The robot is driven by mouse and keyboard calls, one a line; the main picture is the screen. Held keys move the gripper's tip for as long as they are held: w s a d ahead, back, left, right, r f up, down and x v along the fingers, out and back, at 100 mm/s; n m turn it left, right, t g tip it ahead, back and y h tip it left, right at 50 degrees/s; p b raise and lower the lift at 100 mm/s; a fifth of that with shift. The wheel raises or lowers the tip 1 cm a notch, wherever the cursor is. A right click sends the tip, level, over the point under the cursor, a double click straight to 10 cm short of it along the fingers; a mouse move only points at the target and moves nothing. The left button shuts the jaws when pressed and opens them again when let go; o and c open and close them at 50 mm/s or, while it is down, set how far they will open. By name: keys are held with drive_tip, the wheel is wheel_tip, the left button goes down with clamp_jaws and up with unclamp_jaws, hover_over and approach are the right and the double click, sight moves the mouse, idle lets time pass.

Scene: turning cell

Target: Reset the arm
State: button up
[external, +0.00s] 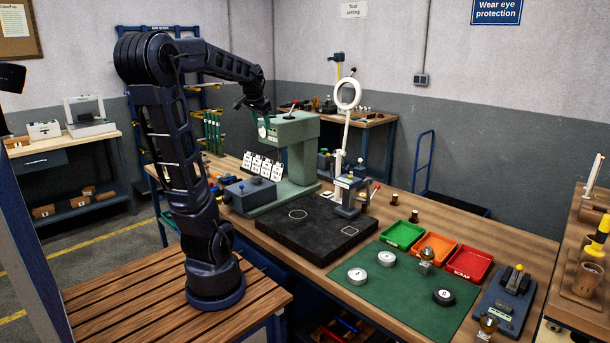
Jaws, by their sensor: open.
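My arm stands on a slatted wooden platform at the left of the external view and reaches to the right over the workbench. My gripper (254,104) is small in the view, high beside the top of the green press-like stand (291,150). It is open, and I see nothing held in it. Its fingertips are dark and partly hard to make out against the arm.
A black plate (290,240) lies on the workbench below the green stand. A small vise-like device (349,190) and a ring lamp (347,93) stand behind it. Green, orange and red trays (470,262) and a green mat (385,305) with round parts lie to the right.

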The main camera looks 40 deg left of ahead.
drive_tip(key=s+d+f+h, duration=0.1)
drive_tip(key=s+d+f, duration=0.3)
drive_tip(key=s+d, duration=0.4)
drive_tip(key=s+d+f+m+h, duration=0.1)
drive_tip(key=s+d+f, duration=0.4)
drive_tip(key=d, duration=1)
drive_tip(key=s, duration=0.3)
drive_tip(key=shift+f, duration=0.2)
drive_tip(key=shift+s+a, duration=0.1)
